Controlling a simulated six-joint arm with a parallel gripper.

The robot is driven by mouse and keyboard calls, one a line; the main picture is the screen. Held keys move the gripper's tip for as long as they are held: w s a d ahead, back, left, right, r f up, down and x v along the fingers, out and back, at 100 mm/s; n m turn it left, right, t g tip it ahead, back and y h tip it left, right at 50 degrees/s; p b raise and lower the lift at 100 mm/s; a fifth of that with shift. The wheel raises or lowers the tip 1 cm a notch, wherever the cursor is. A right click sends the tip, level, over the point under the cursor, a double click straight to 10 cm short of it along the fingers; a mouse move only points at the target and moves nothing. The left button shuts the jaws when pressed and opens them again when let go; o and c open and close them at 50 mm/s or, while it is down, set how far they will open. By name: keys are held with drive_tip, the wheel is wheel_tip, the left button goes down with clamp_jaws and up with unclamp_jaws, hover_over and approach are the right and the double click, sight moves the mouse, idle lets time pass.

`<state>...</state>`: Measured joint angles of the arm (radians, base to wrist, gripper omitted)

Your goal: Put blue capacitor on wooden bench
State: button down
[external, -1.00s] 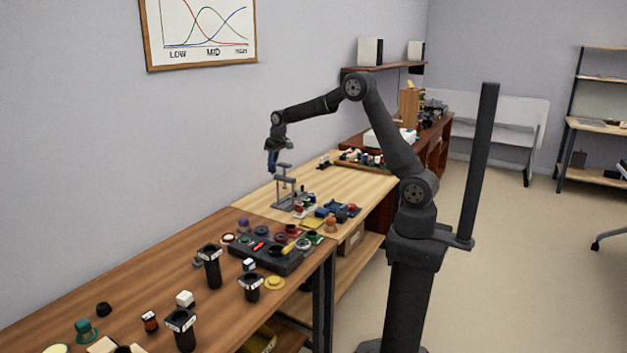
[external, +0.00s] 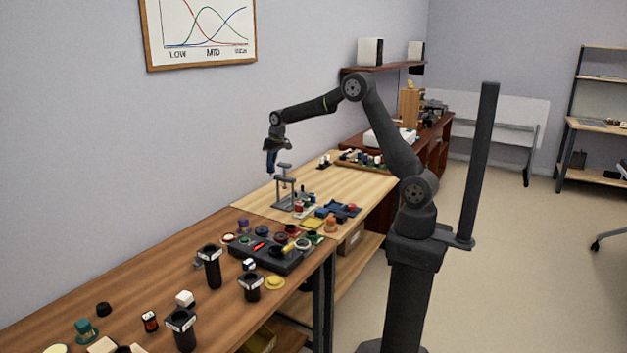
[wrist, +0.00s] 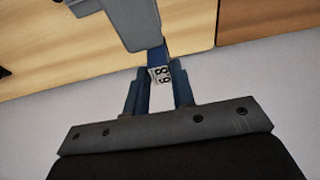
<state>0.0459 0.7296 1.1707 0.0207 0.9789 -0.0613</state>
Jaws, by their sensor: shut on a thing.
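My gripper (wrist: 160,85) is shut on a small blue part with a white label reading roughly "68", which looks like the blue capacitor (wrist: 158,54). In the external view my gripper (external: 270,168) points down near the wall, beside the top of a grey stand; the capacitor is too small to make out there. The light wooden bench (external: 350,187) lies below and to the right of it. It also shows at the top of the wrist view (wrist: 50,50).
A grey stand (external: 284,185) rises from the light bench close to my gripper; its grey top (wrist: 125,18) shows near the held part. Several coloured parts crowd the bench front. A darker brown bench (external: 130,282) adjoins. The light bench's middle is fairly clear.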

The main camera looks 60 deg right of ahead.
drive_tip(key=s+a+r, duration=0.2)
drive_tip(key=s+a, duration=0.1)
drive_tip(key=a, duration=2.1)
drive_tip(key=s+a+r, duration=0.1)
drive_tip(key=s+a, duration=0.2)
drive_tip(key=a, duration=2.1)
drive_tip(key=w+d+f, duration=0.1)
drive_tip(key=w+d, duration=0.3)
drive_tip(key=d, duration=0.9)
drive_tip(key=w+d, duration=0.4)
drive_tip(key=d, duration=0.8)
drive_tip(key=s+d+f, duration=0.1)
drive_tip(key=d, duration=1.2)
drive_tip(key=s+d+f, duration=0.1)
drive_tip(key=s+d, duration=0.1)
drive_tip(key=d, duration=1.2)
drive_tip(key=shift+s+d, duration=0.15)
drive_tip(key=shift+f, duration=0.1)
